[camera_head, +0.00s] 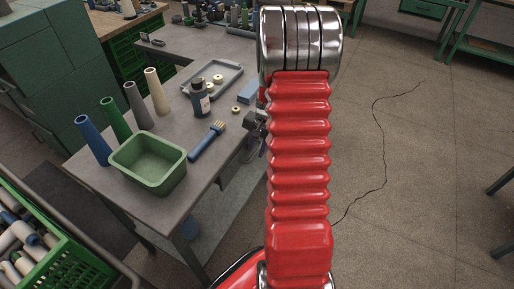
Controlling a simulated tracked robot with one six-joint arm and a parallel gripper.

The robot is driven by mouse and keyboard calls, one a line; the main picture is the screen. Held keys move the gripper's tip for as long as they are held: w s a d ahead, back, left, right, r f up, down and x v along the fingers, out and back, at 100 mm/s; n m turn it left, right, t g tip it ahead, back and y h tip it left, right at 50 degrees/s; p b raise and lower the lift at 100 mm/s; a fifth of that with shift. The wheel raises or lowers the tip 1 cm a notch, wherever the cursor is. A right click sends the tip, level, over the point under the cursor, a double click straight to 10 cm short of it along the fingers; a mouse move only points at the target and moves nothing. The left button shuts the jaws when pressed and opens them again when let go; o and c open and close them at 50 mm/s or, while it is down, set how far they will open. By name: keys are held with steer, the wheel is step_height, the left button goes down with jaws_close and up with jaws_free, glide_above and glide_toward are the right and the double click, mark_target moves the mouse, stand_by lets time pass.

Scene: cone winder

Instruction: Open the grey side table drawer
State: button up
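The grey side table (205,172) stands left of centre, seen from above at an angle. Its drawer (240,166) seems to be the grey panel under the right edge of the top. I see it steeply and partly behind my red arm, so its handle and how far it is open cannot be made out. A small part of what looks like my gripper (256,119) shows at the table's right edge, just left of my arm. Its fingers are mostly hidden, and I cannot tell whether it touches anything.
On the table are a green bin (148,186), several upright cones, a brush (207,141), a dark bottle (200,98) and a grey tray (212,82). A green crate of cones (50,262) stands at lower left. Open floor lies right, with a crack across it.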

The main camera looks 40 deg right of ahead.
steer(key=shift+c, duration=0.3)
jaws_close()
stand_by(0.3)
